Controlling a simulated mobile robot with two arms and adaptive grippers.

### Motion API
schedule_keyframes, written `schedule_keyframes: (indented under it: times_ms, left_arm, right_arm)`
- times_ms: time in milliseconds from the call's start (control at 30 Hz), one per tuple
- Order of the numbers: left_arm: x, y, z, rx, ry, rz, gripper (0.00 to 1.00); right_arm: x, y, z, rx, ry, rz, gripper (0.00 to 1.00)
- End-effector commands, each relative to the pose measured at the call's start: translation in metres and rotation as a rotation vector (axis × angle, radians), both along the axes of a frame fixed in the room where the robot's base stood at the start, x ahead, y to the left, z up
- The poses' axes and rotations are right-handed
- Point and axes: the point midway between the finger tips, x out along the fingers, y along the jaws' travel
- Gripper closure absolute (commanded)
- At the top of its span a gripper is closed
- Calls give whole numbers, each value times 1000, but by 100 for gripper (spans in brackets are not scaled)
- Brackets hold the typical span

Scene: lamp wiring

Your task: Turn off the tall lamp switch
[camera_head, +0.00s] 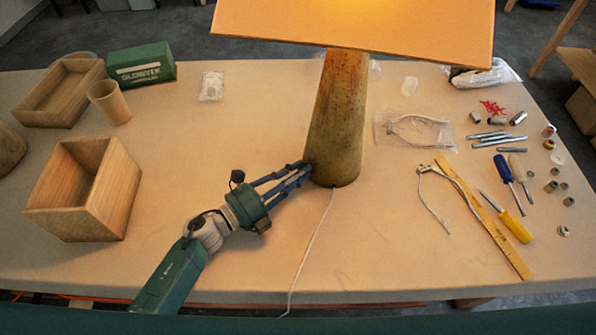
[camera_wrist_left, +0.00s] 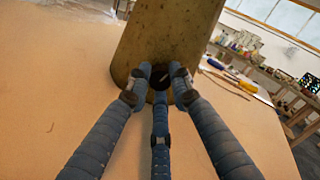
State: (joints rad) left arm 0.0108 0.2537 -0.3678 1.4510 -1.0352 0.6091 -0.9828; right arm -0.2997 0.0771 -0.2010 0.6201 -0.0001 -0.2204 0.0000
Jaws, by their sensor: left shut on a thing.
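The tall lamp (camera_head: 338,120) stands upright on the table with a mottled, tapered body, also large in the left wrist view (camera_wrist_left: 168,35). Its wide shade (camera_head: 360,25) glows warm yellow-orange, so the lamp is lit. A small dark switch (camera_wrist_left: 161,76) shows low on the lamp body in the left wrist view. My left gripper (camera_head: 304,171) reaches the lower left side of the lamp. Its blue fingers are shut on the switch, with the fingertips (camera_wrist_left: 160,84) around it. In the head view the fingers hide the switch. My right gripper is not in view.
A white cord (camera_head: 314,240) runs from the lamp base to the table's front edge. An open wooden box (camera_head: 85,190), a wooden cup (camera_head: 110,102) and a green box (camera_head: 140,66) stand at left. Screwdrivers (camera_head: 514,225), a ruler (camera_head: 500,235) and small parts lie at right.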

Motion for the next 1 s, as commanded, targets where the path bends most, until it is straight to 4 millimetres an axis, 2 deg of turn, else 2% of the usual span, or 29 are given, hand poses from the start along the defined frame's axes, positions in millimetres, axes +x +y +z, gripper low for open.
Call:
schedule_keyframes:
  times_ms: [1000]
  left_arm:
    - [0, 1, -1, -585, 755, 1, 100]
  right_arm:
    - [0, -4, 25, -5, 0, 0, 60]
